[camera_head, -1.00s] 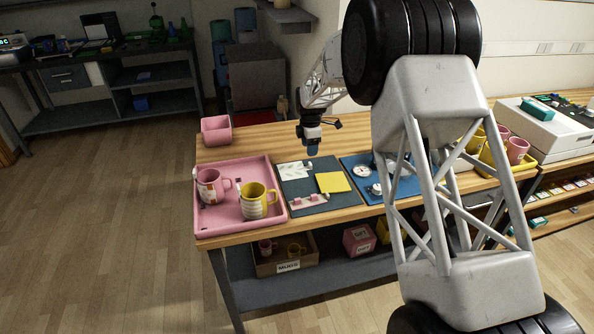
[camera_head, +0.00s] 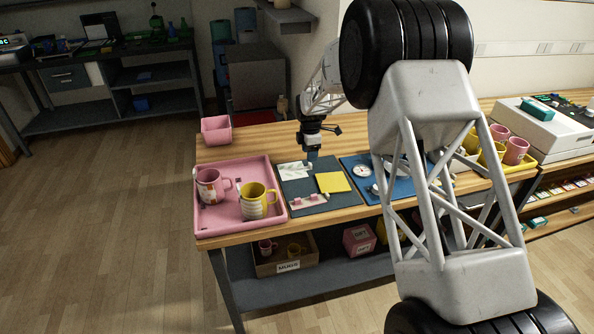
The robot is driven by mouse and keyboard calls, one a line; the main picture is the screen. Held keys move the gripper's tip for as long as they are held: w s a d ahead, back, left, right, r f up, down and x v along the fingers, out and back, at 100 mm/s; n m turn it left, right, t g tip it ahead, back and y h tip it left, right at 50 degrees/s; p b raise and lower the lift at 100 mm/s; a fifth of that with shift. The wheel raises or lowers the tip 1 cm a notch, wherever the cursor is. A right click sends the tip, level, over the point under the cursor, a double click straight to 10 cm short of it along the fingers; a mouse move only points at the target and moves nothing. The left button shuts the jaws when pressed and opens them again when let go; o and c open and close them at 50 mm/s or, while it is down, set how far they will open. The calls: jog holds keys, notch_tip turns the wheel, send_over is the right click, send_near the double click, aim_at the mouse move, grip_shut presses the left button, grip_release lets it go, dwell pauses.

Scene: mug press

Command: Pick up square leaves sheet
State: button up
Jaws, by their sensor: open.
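A white sheet with a faint leaf-like grey pattern (camera_head: 293,171) lies at the back left of a dark grey mat (camera_head: 318,204) on the wooden bench. A plain yellow square sheet (camera_head: 333,182) lies to its right on the same mat. My gripper (camera_head: 312,158) points down just above the white sheet's right end, close to the mat's back edge. It is open with nothing visible in it. Its fingertips are small here, and I cannot tell whether they touch the sheet.
A pink tray (camera_head: 264,178) with two mugs stands left of the mat. A blue mat (camera_head: 352,162) with a round gauge lies right. A pink bin (camera_head: 216,129) stands at the back left. My arm hides part of the bench.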

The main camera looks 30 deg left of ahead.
aim_at(296, 168)
jog(key=shift+d+f, duration=0.1)
jog(key=shift+f, duration=2.5)
jog(key=c, duration=0.8)
